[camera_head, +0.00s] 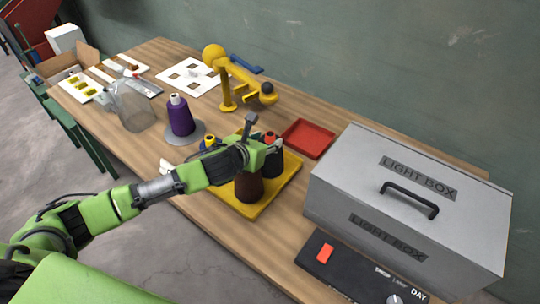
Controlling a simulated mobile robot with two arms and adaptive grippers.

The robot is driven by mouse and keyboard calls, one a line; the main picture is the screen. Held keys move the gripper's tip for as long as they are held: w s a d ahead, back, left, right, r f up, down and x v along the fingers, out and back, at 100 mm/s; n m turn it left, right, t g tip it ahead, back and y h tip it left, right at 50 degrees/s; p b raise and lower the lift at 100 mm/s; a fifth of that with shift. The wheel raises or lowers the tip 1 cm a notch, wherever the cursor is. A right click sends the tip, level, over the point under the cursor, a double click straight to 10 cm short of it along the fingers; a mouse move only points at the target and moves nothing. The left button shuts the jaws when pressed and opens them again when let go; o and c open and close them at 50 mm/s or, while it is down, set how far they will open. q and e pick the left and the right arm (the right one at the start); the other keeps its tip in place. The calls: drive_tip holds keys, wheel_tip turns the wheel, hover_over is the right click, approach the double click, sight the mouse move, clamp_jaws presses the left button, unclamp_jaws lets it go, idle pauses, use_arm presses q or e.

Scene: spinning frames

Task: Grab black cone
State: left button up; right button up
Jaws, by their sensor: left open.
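A black cone (271,163) with a red top stands on the yellow tray (284,187), partly hidden by my left gripper. My left gripper (265,135) is open, its fingers at the upper part of the black cone. I cannot tell whether they touch it. A dark brown cone (249,189) stands in front on the same tray, its upper part hidden by my left gripper. Another cone top (210,142), yellow and blue, shows behind my left arm. My right gripper is not in view.
A purple cone (180,118) stands on a grey disc to the left. A yellow stand (226,90) is behind, an empty red tray (307,138) to the right. A large grey light box (405,200) and a black control panel (345,270) fill the right end of the wooden table.

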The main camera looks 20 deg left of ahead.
sight(269, 136)
use_arm(q)
drive_tip(key=shift+a+r+p+x, duration=0.1)
drive_tip(key=shift+p+x, duration=0.15)
drive_tip(key=shift+x, duration=0.85)
drive_tip(key=shift+a+r+p+x, duration=0.15)
drive_tip(key=shift+p+x, duration=0.1)
drive_tip(key=shift+x, duration=0.9)
drive_tip(key=shift+w, duration=0.1)
clamp_jaws()
